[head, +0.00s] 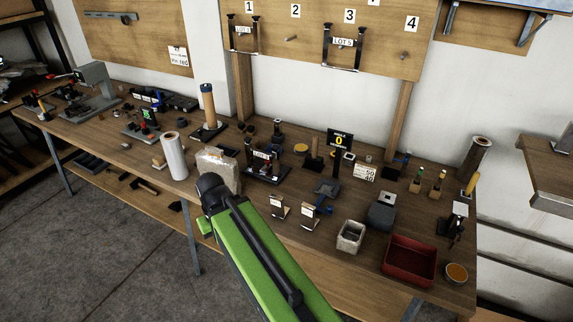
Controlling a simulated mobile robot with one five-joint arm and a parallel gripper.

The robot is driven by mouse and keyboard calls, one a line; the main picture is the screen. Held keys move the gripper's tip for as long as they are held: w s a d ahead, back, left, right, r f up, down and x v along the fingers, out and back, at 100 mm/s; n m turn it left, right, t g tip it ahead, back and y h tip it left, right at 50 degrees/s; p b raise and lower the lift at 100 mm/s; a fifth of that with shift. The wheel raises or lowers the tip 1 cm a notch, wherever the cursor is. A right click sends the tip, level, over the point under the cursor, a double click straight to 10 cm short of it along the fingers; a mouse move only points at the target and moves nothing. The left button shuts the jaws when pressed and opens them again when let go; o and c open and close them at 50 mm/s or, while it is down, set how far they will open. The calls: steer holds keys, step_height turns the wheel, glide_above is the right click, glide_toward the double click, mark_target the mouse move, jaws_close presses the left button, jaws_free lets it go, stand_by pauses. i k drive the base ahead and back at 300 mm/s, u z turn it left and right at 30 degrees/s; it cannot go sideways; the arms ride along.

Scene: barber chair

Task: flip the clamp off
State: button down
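I cannot tell for sure which item is the clamp. A small dark fixture with a "LOT" plate and a bit of red (265,163) stands mid-bench and may carry it. Another dark device with red parts and a green display (148,119) stands further left. Both are too small to show whether a clamp lever is up or down. My green arm rises from the bottom centre to a black joint in front of the bench edge. My gripper's fingers do not show.
The wooden bench (335,235) is crowded. A grey box (350,236), a red tray (409,260) and an orange-filled dish (456,273) stand front right. Grey floor is free at lower left.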

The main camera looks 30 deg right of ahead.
mark_target(265, 168)
steer(key=u, duration=0.15)
steer(key=i, duration=0.9)
steer(key=z, duration=0.05)
